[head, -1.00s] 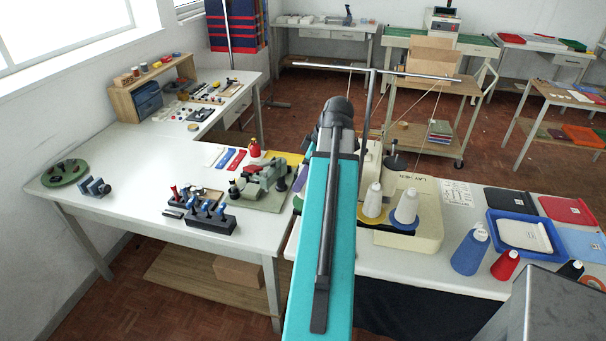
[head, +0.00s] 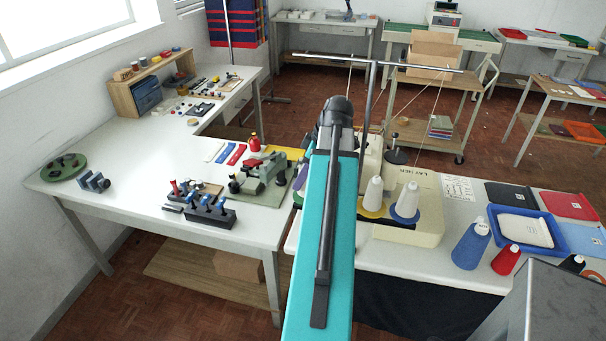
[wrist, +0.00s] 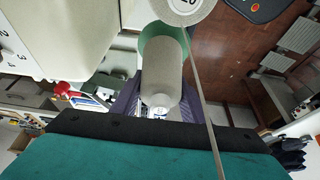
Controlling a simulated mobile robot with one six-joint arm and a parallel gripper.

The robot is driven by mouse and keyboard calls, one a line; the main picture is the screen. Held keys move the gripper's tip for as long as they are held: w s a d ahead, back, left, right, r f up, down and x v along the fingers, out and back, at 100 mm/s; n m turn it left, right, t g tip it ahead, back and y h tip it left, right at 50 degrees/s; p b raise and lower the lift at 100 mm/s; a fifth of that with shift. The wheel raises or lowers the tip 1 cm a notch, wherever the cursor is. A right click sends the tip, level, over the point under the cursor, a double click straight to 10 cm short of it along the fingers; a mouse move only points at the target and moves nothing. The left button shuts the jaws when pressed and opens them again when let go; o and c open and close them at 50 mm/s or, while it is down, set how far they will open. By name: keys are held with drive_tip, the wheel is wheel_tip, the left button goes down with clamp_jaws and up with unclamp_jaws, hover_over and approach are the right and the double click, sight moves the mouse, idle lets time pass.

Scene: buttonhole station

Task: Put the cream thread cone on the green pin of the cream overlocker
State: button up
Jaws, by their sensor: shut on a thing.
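The cream thread cone (wrist: 160,72) is in the middle of the wrist view, its narrow end toward my wrist. My gripper (wrist: 161,88) is shut on it, with dark purplish fingers on either side. A green disc (wrist: 149,42) shows behind the cone's wide end; whether they touch I cannot tell. The green pin itself is hidden. The cream overlocker (head: 425,232) stands on the right-hand table in the head view; its numbered body (wrist: 62,35) is at the left in the wrist view. In the head view my arm hides the gripper and held cone.
Two white cones stand on the overlocker's yellow disc (head: 371,212) and blue disc (head: 405,216). A thread-stand pole (head: 368,105) rises behind my arm. A blue cone (head: 472,245), red cone (head: 506,261) and blue tray (head: 553,247) occupy the table's right side.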

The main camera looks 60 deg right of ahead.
drive_tip(key=shift+f, duration=0.45)
idle(0.5)
drive_tip(key=o, duration=1.2)
drive_tip(key=shift+r, duration=0.15)
drive_tip(key=shift+p+v, duration=0.45)
drive_tip(key=shift+v, duration=0.4)
drive_tip(key=shift+p+v, duration=1.7)
drive_tip(key=shift+v, duration=1.3)
drive_tip(key=shift+d, duration=0.1)
drive_tip(key=shift+w+r, duration=0.2)
drive_tip(key=shift+r, duration=0.05)
